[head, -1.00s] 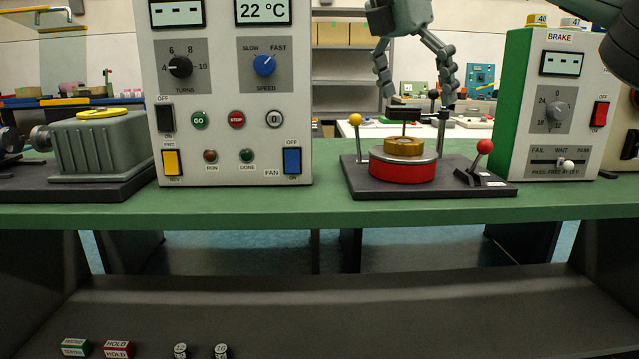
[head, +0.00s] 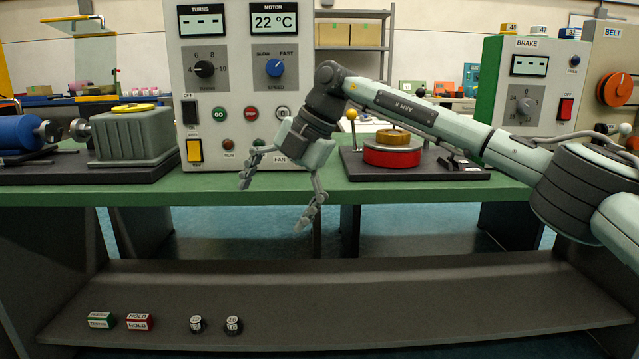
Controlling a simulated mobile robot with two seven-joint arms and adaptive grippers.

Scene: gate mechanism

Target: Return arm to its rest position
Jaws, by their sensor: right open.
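My right arm (head: 440,120) comes in from the right edge and reaches across the front of the bench. Its gripper (head: 275,205) points downward, open and empty, in front of the bench's front edge and the control panel's lower part. The fingers are spread wide and touch nothing visible. My left gripper is not in view.
The green bench (head: 400,195) carries a motor control panel (head: 225,60), a grey gearbox (head: 133,135) and a brake box (head: 528,85). The lower shelf (head: 350,300) holds small blocks (head: 139,322) and two black weights (head: 233,325). Most of the shelf is clear.

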